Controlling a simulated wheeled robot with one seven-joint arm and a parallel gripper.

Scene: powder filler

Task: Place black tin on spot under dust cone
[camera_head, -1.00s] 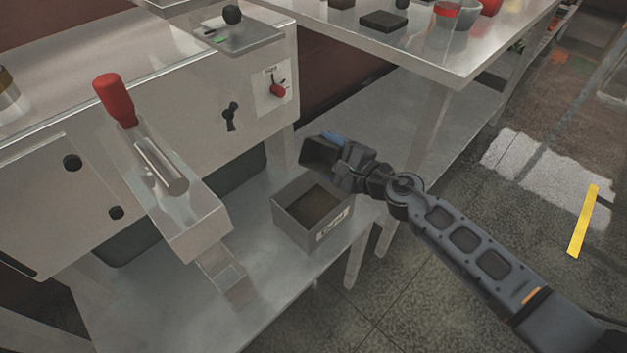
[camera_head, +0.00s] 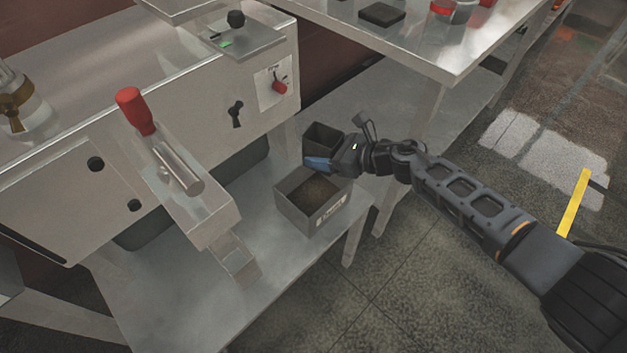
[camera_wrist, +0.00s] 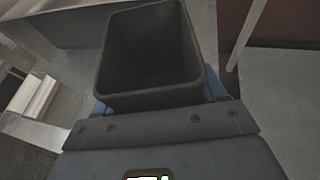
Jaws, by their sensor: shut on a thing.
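The black tin (camera_head: 320,136) is an open-topped dark square tin. My gripper (camera_head: 322,162) is shut on it, with a blue finger along its side. The tin is upright or nearly so, above and behind a labelled grey box. In the wrist view the tin (camera_wrist: 150,55) appears empty, its opening facing the camera. A metal chute (camera_head: 195,210) with a red handle (camera_head: 134,108) slopes down from the machine. A small metal piece (camera_head: 236,262) is below its lower end. I cannot tell for certain which part is the dust cone or its spot.
The grey box (camera_head: 325,215) with dark brown contents stands on the lower metal shelf (camera_head: 190,300), close below the tin. A higher metal table (camera_head: 440,50) stands behind right.

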